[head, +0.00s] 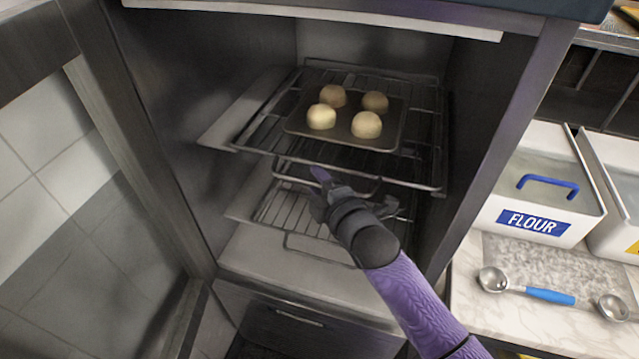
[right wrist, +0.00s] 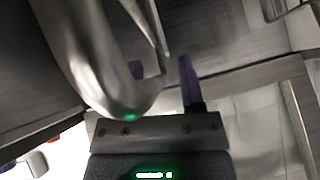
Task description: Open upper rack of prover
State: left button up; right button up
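The prover (head: 170,110) stands open in the head view, with its glass door swung to the left. Its upper rack (head: 425,176) is a wire shelf inside the cabinet, carrying a dark tray (head: 300,128) with several dough balls (head: 366,125). A looped handle hangs below the rack's front. My right gripper (head: 328,184) is at this handle, its purple finger just below the rack's front edge. In the right wrist view, a thick curved metal bar (right wrist: 95,60) passes very close and hides one finger; the other finger stands apart, so the gripper looks open. My left gripper is not in view.
A lower wire rack (head: 290,210) sits beneath, partly behind my right gripper. The prover door (head: 60,150) is at the left. On the right counter are a white flour bin (head: 545,185), a blue-handled scoop (head: 530,290) and another bin (head: 620,175).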

grip_shut()
dwell(0.5)
dwell(0.8)
